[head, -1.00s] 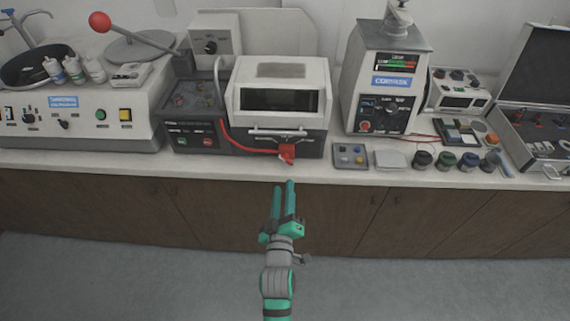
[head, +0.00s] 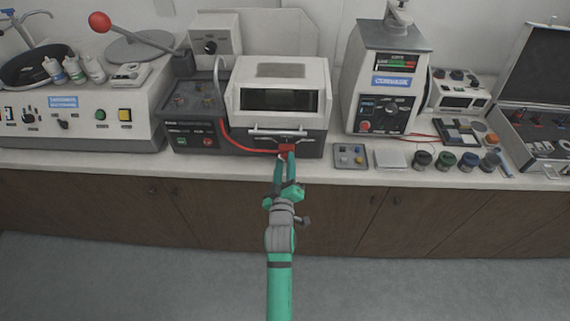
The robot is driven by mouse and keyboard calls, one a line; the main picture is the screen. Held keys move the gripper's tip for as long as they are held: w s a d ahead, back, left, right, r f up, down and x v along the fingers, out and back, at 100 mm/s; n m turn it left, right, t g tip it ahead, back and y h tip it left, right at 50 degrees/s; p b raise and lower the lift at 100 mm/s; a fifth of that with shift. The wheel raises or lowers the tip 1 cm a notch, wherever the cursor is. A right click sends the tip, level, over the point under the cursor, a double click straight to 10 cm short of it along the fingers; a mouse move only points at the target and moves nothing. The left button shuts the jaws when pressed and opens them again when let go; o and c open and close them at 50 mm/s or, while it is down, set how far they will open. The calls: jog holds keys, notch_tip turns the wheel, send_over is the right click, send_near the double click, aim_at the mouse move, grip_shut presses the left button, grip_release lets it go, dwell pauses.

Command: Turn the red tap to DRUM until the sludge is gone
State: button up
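The red tap (head: 287,148) is on the front of the white-and-grey machine (head: 279,78), below its metal bar handle. Its red part lies roughly crosswise. My gripper (head: 286,158) has reached up to the tap from the front, with its green fingertips right at the tap's lower edge. The fingers stand apart with a gap between them. Contact with the tap cannot be made out, and the fingers partly cover it. No DRUM marking is readable, and no sludge can be seen. The machine's window (head: 279,100) is dark.
A red hose (head: 240,143) runs from the left to the machine's front. A red-knobbed lever (head: 100,22) rises at left. The floor in front is clear.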

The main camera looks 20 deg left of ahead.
grip_shut()
jog(key=shift+m, duration=0.3)
jog(key=m, duration=0.4)
jog(key=shift+d, duration=0.15)
jog(key=shift+m, duration=2.1)
jog(key=shift+w+d, duration=0.1)
grip_release()
